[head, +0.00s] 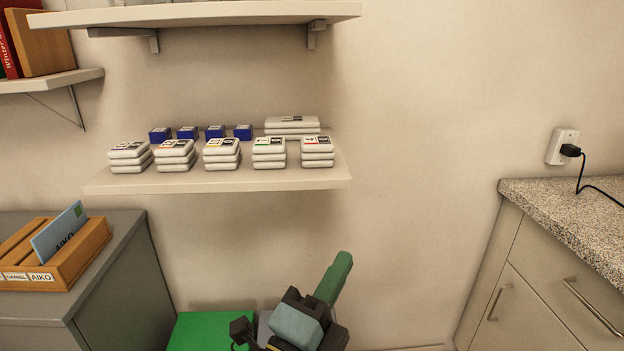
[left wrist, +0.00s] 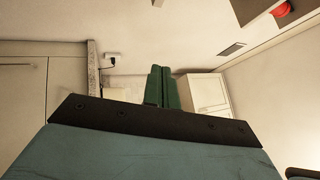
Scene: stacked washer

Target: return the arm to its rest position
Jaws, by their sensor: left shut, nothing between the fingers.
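My left gripper (head: 341,263) is at the bottom middle of the head view, its green fingers pointing up and slightly right in front of the bare wall. In the left wrist view its two fingers (left wrist: 161,82) lie side by side, shut, with nothing held. The gripper is below the middle shelf and apart from it. Most of my left arm is out of sight in the head view. My right gripper is in neither view.
A shelf (head: 215,184) holds several white stacks and small blue boxes. A grey cabinet (head: 120,270) with a wooden card tray (head: 85,253) stands left. A speckled counter (head: 575,215) stands right. A green surface (head: 205,330) lies low beside my gripper. Wall space right of it is clear.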

